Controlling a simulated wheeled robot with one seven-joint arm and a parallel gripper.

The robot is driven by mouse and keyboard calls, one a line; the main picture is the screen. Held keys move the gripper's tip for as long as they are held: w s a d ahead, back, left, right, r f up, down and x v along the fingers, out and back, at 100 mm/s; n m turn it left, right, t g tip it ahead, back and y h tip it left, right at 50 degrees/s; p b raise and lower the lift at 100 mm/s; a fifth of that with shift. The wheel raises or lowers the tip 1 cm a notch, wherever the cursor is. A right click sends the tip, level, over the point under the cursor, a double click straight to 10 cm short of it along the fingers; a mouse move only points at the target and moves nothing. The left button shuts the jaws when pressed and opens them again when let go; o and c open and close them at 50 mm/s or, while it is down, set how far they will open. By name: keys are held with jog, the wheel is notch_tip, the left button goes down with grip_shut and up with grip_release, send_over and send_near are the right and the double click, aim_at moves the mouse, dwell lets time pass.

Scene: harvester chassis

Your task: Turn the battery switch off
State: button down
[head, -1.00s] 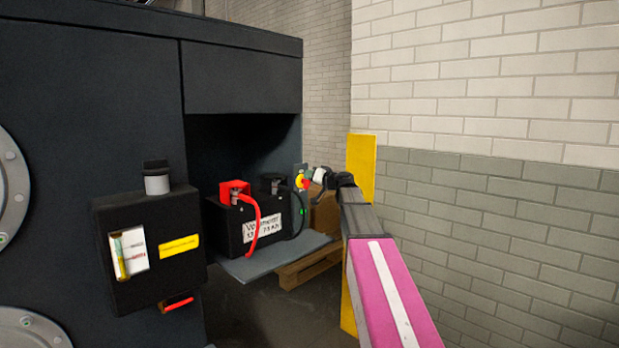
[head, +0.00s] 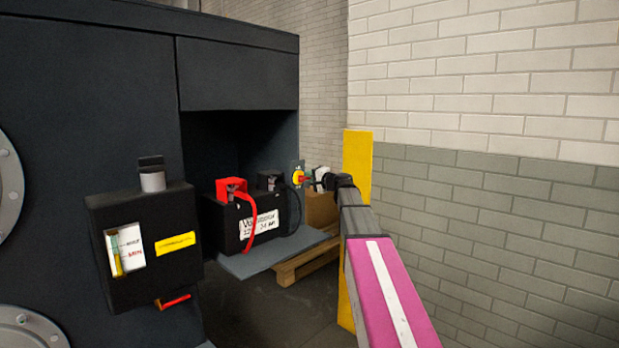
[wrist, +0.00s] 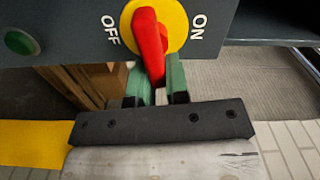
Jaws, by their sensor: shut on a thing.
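The battery switch is a red handle (wrist: 148,42) on a yellow disc (wrist: 178,22), on a dark panel marked OFF at left and ON at right. In the wrist view the handle runs nearly up and down, its lower end leaning slightly right. My gripper (wrist: 157,84) has green finger pads on both sides of the handle's lower end and is shut on it. In the head view the yellow disc (head: 298,176) shows small at the end of my arm. My gripper (head: 309,181) reaches it from the right and hides part of the handle.
A green button (wrist: 19,42) sits left of the switch. The black battery (head: 228,228) with red and black cables stands left of the panel on a grey shelf (head: 262,258). A wooden pallet (head: 303,262) lies below, and a brick wall (head: 490,200) stands at right.

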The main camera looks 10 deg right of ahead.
jog(key=shift+s+a+f+m, duration=0.15)
jog(key=shift+s+f+m, duration=0.15)
jog(key=shift+m, duration=0.4)
jog(key=shift+f, duration=0.1)
jog(key=c, duration=1.1)
grip_release()
jog(key=shift+a, duration=0.1)
jog(key=shift+w, duration=0.15)
jog(key=v, duration=1.1)
